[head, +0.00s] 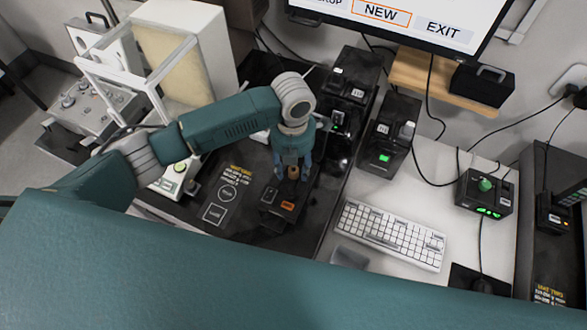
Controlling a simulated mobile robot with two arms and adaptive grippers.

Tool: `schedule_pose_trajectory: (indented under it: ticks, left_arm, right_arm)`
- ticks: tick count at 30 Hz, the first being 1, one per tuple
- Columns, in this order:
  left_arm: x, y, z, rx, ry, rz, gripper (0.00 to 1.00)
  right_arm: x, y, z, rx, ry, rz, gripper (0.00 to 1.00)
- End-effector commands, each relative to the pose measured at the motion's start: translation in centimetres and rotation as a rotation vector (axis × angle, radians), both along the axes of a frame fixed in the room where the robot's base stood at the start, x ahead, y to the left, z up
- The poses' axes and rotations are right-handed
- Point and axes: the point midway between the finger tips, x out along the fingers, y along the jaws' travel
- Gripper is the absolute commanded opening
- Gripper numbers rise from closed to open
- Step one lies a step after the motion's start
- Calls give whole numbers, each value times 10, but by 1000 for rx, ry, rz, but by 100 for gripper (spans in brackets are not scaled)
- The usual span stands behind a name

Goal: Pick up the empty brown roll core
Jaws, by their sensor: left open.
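I cannot tell whether the fingers touch the core. The gripper partly hides the core and the back of the black device. My right gripper is not in view.
A white keyboard (390,233) lies to the right on the pale table. Black devices with green lights (388,140) stand behind it, below a monitor (420,22). Cables run along the right.

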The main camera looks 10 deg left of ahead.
Motion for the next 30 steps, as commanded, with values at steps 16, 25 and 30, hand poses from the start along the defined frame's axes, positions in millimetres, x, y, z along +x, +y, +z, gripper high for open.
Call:
schedule_pose_trajectory:
  ticks: [16, 25, 30]
  left_arm:
    - [0, 0, 0, -1, -1, 0, 11]
    - [1, -1, 7, -3, -2, 0, 11]
    - [2, -1, 27, -3, -4, 0, 11]
  right_arm:
    - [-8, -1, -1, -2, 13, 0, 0]
    - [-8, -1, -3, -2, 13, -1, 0]
    - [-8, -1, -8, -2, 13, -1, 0]
